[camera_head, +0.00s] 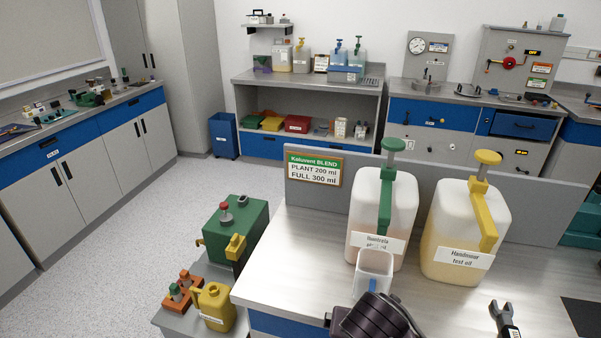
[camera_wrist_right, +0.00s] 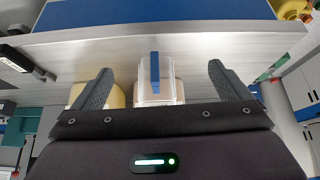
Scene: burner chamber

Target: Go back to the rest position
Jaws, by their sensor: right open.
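My right gripper (camera_wrist_right: 159,68) is open in the right wrist view, its two dark fingers wide apart. A clear beaker (camera_wrist_right: 152,85) with a blue handle shows between the fingers, with no finger visibly closed on it. In the head view the dark gripper body (camera_head: 378,316) is at the bottom edge, just in front of the beaker (camera_head: 373,264). The beaker stands on the steel worktop (camera_head: 300,255), and its lower part is hidden by the gripper. My left gripper is not in view.
A green-handled jug (camera_head: 362,215) and a yellow-handled jug (camera_head: 450,245) stand behind the beaker. A dark forked tool (camera_head: 504,320) lies at right. A green-and-white sign (camera_head: 314,168) stands behind. A yellow can (camera_head: 214,306) and a green box (camera_head: 237,228) sit lower left.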

